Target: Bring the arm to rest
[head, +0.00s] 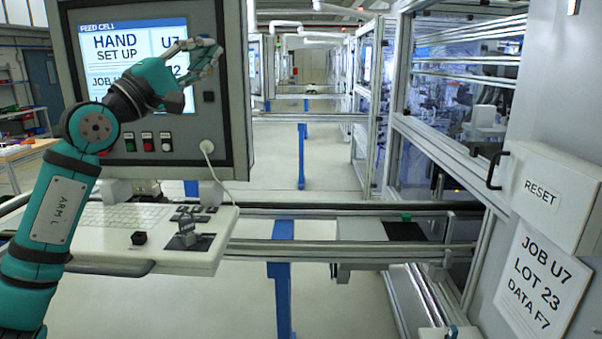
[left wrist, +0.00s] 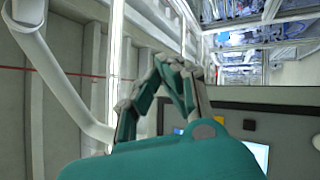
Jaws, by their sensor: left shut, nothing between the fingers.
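My left arm (head: 60,200), teal and marked ARM L, rises from the lower left in the head view. Its left gripper (head: 212,52) is raised in front of the panel's screen, pointing up and to the right. It is shut and empty. In the left wrist view the gripper (left wrist: 183,70) has its fingers together, with nothing between them. The screen (head: 130,60) reads FEED CELL and HAND SET UP, and the arm partly hides it. My right gripper is in neither view.
Below the panel is a console shelf (head: 100,252) with a keyboard (head: 120,216) and a small joystick (head: 186,235). Rails (head: 330,250) cross behind it. At right stand a RESET box (head: 545,190) and a JOB U7 sign (head: 543,278). The aisle beyond the rails is clear.

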